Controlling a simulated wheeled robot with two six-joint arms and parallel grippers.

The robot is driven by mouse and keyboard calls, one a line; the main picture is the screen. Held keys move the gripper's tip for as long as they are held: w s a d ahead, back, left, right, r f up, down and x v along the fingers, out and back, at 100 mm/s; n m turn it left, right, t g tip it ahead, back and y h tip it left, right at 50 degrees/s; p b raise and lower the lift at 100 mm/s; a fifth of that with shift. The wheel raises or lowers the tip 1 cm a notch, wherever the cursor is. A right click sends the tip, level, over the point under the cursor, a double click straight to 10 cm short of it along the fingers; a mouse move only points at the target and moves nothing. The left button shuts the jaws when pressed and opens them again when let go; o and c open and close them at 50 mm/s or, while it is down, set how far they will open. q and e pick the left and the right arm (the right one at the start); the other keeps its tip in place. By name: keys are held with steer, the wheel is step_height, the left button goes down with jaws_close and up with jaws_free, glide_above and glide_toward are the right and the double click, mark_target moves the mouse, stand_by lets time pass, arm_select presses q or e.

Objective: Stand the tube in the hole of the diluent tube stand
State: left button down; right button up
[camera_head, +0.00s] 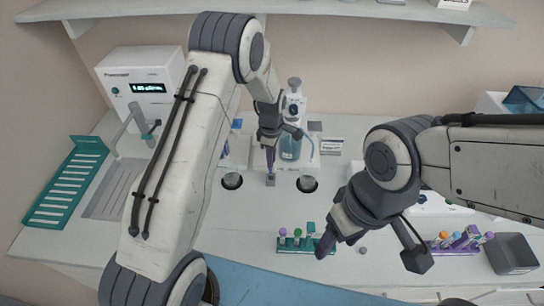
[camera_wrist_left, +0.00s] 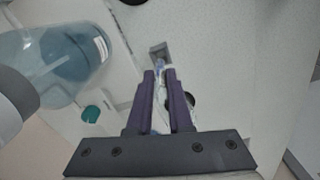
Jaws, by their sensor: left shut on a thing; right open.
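My left gripper (camera_head: 270,168) is at the back middle of the bench, pointing down; its two dark purple fingers also show in the left wrist view (camera_wrist_left: 161,85). It is shut on a slim pale tube (camera_wrist_left: 162,78), mostly hidden between the fingers. A small grey block, seemingly the diluent tube stand (camera_head: 270,181), sits just below the fingertips; it also shows in the left wrist view (camera_wrist_left: 158,50). I cannot tell whether the tube touches the stand or is in its hole. My right gripper (camera_head: 371,255) is open and empty over the front of the bench.
A blue diluent bottle (camera_head: 291,146) stands close behind the left gripper. Dark round openings (camera_head: 231,181) (camera_head: 307,184) flank the stand. A green rack (camera_head: 297,244) with capped tubes is at front middle. A purple rack (camera_head: 462,241) and grey bin (camera_head: 511,254) are at right.

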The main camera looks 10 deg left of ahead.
mark_target(272, 174)
arm_select(q)
steer(key=shift+f, duration=0.3)
steer(key=shift+d+f, duration=0.1)
steer(key=shift+f, duration=0.05)
stand_by(0.5)
steer(key=shift+f+b, duration=0.45)
steer(key=shift+b, duration=0.05)
stand_by(0.5)
steer(key=shift+f+b, duration=0.3)
steer(key=shift+f, duration=0.05)
steer(key=shift+f, duration=0.2)
steer(key=shift+f+b, duration=0.5)
stand_by(0.3)
steer(key=c, duration=0.8)
jaws_free()
steer(key=shift+o, duration=0.2)
